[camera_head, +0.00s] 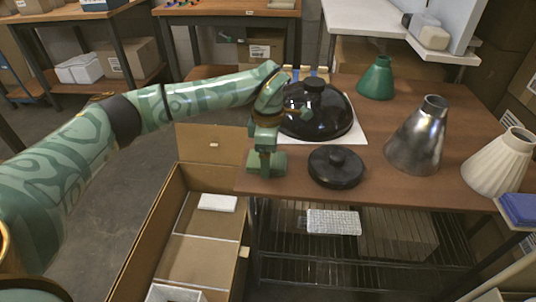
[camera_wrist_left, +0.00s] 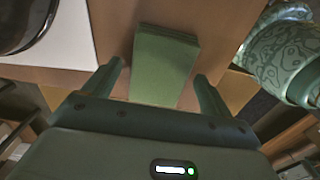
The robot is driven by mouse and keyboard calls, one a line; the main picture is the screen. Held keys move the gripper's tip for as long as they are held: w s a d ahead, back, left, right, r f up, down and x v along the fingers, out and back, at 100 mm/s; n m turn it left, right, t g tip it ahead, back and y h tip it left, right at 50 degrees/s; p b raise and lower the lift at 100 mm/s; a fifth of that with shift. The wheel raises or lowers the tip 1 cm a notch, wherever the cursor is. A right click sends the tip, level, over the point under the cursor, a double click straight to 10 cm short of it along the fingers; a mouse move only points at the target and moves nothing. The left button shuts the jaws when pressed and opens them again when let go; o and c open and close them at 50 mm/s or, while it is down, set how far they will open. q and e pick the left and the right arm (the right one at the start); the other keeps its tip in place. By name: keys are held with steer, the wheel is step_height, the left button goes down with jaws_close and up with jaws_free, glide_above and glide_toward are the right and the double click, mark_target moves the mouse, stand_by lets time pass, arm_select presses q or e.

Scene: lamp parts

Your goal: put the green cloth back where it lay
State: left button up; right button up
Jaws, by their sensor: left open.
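The green cloth (camera_wrist_left: 165,65) shows in the left wrist view as a flat, folded strip with layered edges at its far end. It lies between the two fingers of my left gripper (camera_wrist_left: 159,72), with a gap to each finger. The fingers are spread and do not grip it. In the head view my left gripper (camera_head: 267,164) is low at the left front corner of the brown table (camera_head: 440,165). I cannot make out the cloth separately from the green hand there. My right gripper is in neither view.
A black dome shade (camera_head: 318,112) stands on a white sheet (camera_head: 352,136) close to my left arm. A black round base (camera_head: 336,167) lies right of the gripper. Green (camera_head: 376,80), metal (camera_head: 418,135) and cream (camera_head: 498,165) shades stand farther right. An open carton (camera_head: 150,240) is below left.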

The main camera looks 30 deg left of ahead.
arm_select(q)
step_height(320, 180, up, 12)
steer(key=p, duration=0.5)
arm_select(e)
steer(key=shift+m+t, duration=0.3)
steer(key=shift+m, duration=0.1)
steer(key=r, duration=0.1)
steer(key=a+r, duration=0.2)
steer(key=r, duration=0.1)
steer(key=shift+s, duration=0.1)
